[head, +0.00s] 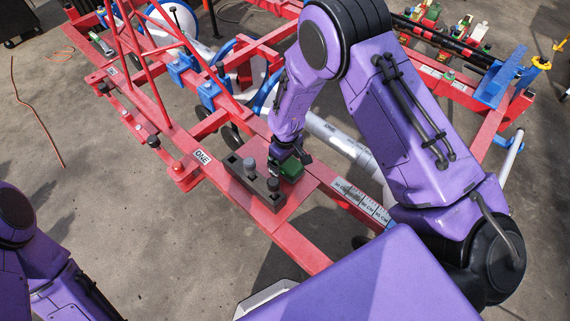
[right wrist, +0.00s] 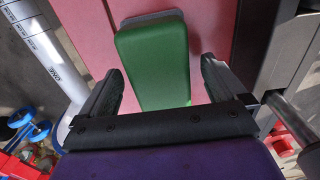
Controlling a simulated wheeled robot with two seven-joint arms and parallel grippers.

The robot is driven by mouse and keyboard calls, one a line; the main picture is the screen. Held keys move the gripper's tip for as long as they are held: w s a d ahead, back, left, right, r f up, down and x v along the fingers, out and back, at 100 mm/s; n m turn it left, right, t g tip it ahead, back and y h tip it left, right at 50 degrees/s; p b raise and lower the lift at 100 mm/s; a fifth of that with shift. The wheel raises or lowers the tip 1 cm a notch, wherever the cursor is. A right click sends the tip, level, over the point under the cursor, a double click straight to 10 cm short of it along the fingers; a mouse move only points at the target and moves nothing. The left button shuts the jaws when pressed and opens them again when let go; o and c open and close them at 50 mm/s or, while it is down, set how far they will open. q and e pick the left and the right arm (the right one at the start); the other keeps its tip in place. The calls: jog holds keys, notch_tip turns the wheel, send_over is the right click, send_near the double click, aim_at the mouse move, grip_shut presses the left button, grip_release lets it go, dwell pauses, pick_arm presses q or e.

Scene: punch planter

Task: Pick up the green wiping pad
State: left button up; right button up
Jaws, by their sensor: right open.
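The green wiping pad (right wrist: 153,62) lies on a red surface in the right wrist view, with a grey edge showing at its far end. It sits between the two fingers of my right gripper (right wrist: 160,85), which is open, with a gap showing at least on the right side. In the head view the pad (head: 291,169) is beside a dark grey block on the red frame, and my right gripper (head: 290,158) is right at it, partly covering it. My left arm shows at the lower left of the head view, but its gripper is out of view.
The dark grey block (head: 244,180) with round pegs stands just left of the pad. Red frame beams (head: 160,122) and slanted red bars rise at the left. A silver tube (head: 345,145) runs behind the gripper. Open concrete floor (head: 110,220) lies at the left.

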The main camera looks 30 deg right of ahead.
jog(key=c, duration=1.1)
jog(key=shift+c, duration=0.2)
notch_tip(320, 180, up, 10)
jog(key=shift+f, duration=0.1)
